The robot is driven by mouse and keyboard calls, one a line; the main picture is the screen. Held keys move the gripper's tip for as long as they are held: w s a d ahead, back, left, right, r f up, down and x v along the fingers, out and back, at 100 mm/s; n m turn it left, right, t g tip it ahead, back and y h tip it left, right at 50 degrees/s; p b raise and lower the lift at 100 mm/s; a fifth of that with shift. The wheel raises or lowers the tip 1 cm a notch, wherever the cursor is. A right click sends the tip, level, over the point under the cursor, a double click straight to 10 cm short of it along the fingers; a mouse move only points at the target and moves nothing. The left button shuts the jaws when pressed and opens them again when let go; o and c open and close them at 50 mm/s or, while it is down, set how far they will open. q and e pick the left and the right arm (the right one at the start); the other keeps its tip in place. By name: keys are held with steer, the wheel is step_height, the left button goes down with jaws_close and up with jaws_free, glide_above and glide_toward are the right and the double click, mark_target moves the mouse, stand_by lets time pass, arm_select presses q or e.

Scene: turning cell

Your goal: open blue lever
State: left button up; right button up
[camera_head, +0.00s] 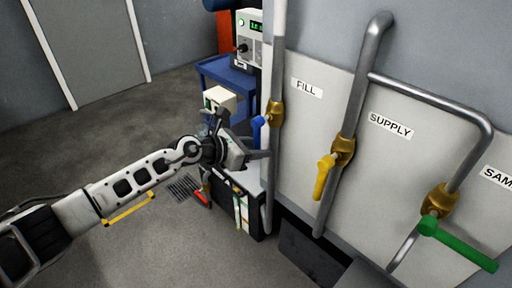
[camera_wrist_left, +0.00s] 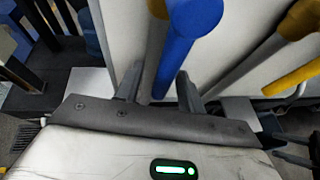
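The blue lever (camera_head: 258,128) is on the brass valve (camera_head: 275,113) of the pipe beside the FILL label. In the left wrist view the blue lever (camera_wrist_left: 187,35) runs down from its round hub, and its lower end reaches between my fingers. My left gripper (camera_head: 263,146) is at the lever's lower end, with the lower part partly hidden in the head view. In the left wrist view the left gripper (camera_wrist_left: 158,88) has its fingers apart, one on each side of the lever. I cannot tell whether a finger touches it.
A yellow lever (camera_head: 324,176) hangs on the SUPPLY pipe, and a green lever (camera_head: 458,245) slants on the pipe at right. The grey wall panel (camera_head: 310,130) lies close behind. A blue cart (camera_head: 228,75) stands behind my gripper. Open floor (camera_head: 130,230) is at left.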

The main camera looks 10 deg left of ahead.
arm_select(q)
steer(key=v, duration=1.6)
steer(key=shift+b, duration=0.4)
